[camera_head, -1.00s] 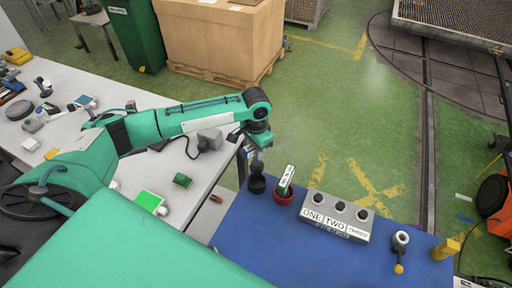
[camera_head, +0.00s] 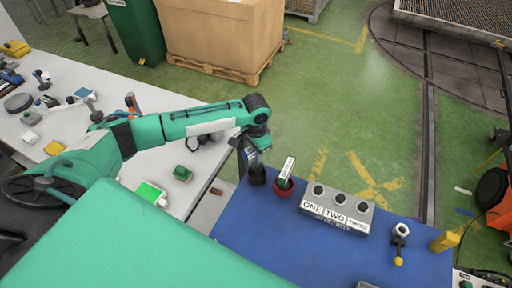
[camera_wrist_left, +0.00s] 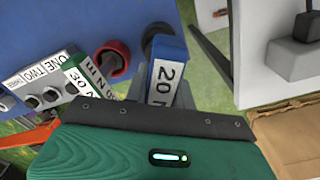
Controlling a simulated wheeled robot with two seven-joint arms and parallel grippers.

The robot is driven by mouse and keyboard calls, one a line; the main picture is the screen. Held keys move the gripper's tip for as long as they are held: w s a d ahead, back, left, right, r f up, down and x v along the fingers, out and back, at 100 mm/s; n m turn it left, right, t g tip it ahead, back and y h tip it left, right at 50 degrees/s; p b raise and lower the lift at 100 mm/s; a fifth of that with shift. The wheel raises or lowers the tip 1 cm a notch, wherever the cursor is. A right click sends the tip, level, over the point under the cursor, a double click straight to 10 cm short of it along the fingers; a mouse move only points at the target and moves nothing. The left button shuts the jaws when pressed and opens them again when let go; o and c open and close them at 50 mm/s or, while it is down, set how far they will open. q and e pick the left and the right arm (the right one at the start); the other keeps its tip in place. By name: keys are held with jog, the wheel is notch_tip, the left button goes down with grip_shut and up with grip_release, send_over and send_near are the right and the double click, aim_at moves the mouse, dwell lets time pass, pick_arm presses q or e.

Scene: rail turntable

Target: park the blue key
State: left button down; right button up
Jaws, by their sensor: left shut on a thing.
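The blue key (camera_wrist_left: 170,50), labelled 20 N, is in my left gripper (camera_wrist_left: 163,85) in the left wrist view, between its two fingers. In the head view the left gripper (camera_head: 258,156) hangs over the dark round holder (camera_head: 257,177) at the blue table's far left corner. The holder also shows behind the blue key in the left wrist view (camera_wrist_left: 152,33). I cannot tell whether the key's lower end is inside it. A green-edged key (camera_head: 287,170), labelled 30 N in the left wrist view (camera_wrist_left: 84,82), stands tilted in the red holder (camera_head: 283,190) beside it.
A grey block (camera_head: 337,212) marked ONE, TWO, THREE stands on the blue table (camera_head: 300,245). A grey fitting with a yellow-tipped lever (camera_head: 399,243) and a yellow block (camera_head: 444,242) are at the right. The white table (camera_head: 95,150) with loose items is at the left.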

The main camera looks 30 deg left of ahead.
aim_at(256, 166)
pick_arm(q)
jog(key=shift+f, duration=0.35)
dwell(0.5)
jog(key=shift+p, duration=0.5)
dwell(0.5)
jog(key=shift+p, duration=0.45)
dwell(0.4)
jog(key=shift+p, duration=0.45)
jog(key=shift+f+b, duration=1)
jog(key=shift+f, duration=1.55)
jog(key=c, duration=1.1)
grip_release()
